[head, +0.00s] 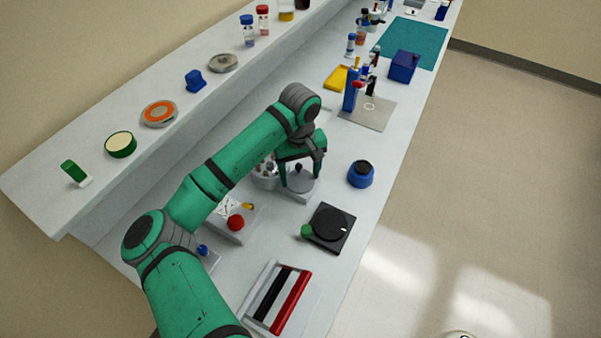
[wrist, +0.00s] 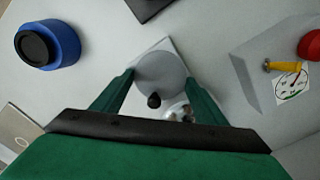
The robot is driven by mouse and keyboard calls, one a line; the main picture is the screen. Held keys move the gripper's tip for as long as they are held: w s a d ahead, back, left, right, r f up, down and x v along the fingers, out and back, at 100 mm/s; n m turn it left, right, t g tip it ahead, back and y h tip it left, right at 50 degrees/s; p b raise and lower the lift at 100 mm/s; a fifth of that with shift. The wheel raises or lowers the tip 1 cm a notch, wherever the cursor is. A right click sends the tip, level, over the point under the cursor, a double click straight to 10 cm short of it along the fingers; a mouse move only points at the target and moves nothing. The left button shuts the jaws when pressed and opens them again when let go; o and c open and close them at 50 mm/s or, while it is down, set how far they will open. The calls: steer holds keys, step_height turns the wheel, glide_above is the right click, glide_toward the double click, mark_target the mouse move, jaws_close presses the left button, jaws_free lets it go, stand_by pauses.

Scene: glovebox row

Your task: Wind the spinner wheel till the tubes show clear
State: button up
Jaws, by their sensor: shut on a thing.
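The spinner wheel (head: 301,184) is a grey disc with a small dark knob on a pale square base. In the wrist view the wheel (wrist: 160,73) lies between my gripper's two green fingers. My gripper (head: 300,172) points down over it and is shut on it, with one finger at each side of the disc. The tubes (head: 264,180) sit in a round, pale holder just left of the wheel in the head view. In the wrist view the tubes (wrist: 178,113) are partly hidden by my gripper, and I cannot tell how clear they are.
A box with a red button (head: 235,222) and a dial stands front left. A blue jar (head: 361,174) stands right, a black turntable (head: 330,228) in front, and a tray with black and red bars (head: 277,298) nearer. A shelf (head: 190,85) runs along the left.

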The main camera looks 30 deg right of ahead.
mark_target(300, 178)
steer(key=shift+a, duration=0.1)
stand_by(0.3)
steer(key=o, duration=1.1)
steer(key=shift+c, duration=0.2)
step_height(300, 178, up, 11)
steer(key=shift+w+f, duration=0.1)
steer(key=shift+w, duration=0.1)
